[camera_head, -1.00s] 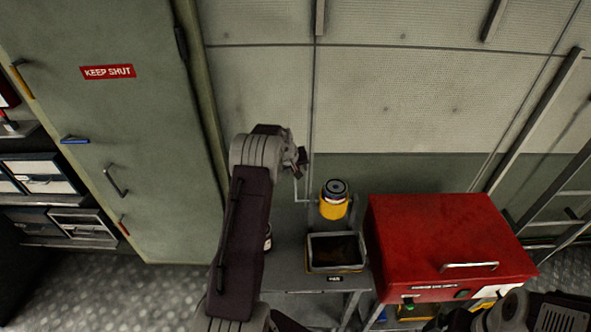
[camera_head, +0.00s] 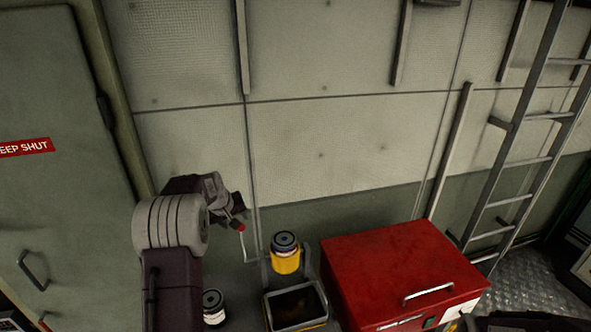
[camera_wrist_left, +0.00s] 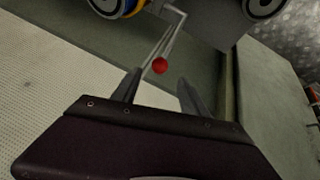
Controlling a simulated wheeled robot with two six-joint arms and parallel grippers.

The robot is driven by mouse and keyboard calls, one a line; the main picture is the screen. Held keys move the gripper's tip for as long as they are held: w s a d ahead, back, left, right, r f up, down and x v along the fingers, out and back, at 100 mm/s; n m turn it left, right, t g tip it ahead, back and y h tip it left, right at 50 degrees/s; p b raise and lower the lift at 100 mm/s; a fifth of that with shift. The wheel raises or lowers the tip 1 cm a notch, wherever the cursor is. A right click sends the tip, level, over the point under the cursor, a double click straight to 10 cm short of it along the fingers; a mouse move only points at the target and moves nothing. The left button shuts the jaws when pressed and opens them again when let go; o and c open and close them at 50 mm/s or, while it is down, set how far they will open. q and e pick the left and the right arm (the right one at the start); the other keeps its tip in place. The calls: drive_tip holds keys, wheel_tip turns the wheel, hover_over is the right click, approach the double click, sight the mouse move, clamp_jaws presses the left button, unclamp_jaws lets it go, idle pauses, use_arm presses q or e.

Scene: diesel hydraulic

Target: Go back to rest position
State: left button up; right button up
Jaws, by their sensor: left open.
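My left gripper (camera_head: 236,208) is raised in front of the wall, above the small bench, with its arm rising from the bottom left. In the left wrist view its two fingers (camera_wrist_left: 160,92) stand apart with nothing held between them. A red knob (camera_wrist_left: 160,65) on a thin bent metal rod shows beyond the fingers there; whether they touch it I cannot tell. In the head view the red knob (camera_head: 241,227) is just below the gripper. My right gripper is not in view; only what looks like part of my right arm shows at the bottom right.
A yellow jar (camera_head: 284,256) stands behind an open dark tray (camera_head: 294,326). A white jar (camera_head: 213,310) is beside my left arm. A red metal box (camera_head: 385,265) is to the right, with a ladder (camera_head: 524,140) beyond. A green locker (camera_head: 50,180) stands left.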

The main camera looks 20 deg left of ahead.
use_arm(q)
drive_tip(key=w+d+r+m+b, duration=0.1)
drive_tip(key=d+m+b, duration=0.15)
drive_tip(key=d, duration=0.55)
drive_tip(key=s+d+f+m+h+b, duration=0.2)
drive_tip(key=s+d+f+b, duration=0.1)
drive_tip(key=s+d, duration=0.55)
drive_tip(key=s+d+f+m+g, duration=0.1)
drive_tip(key=s+f, duration=0.2)
drive_tip(key=s, duration=0.3)
drive_tip(key=s+d+f+m+g, duration=0.1)
drive_tip(key=s+d+f+g, duration=0.1)
drive_tip(key=s+f, duration=0.2)
drive_tip(key=s+d+f+m+g+b, duration=0.1)
drive_tip(key=s+f, duration=0.3)
drive_tip(key=s, duration=0.6)
drive_tip(key=shift+s+d+g+y, duration=0.3)
drive_tip(key=shift+d+g, duration=0.1)
drive_tip(key=shift+d, duration=0.35)
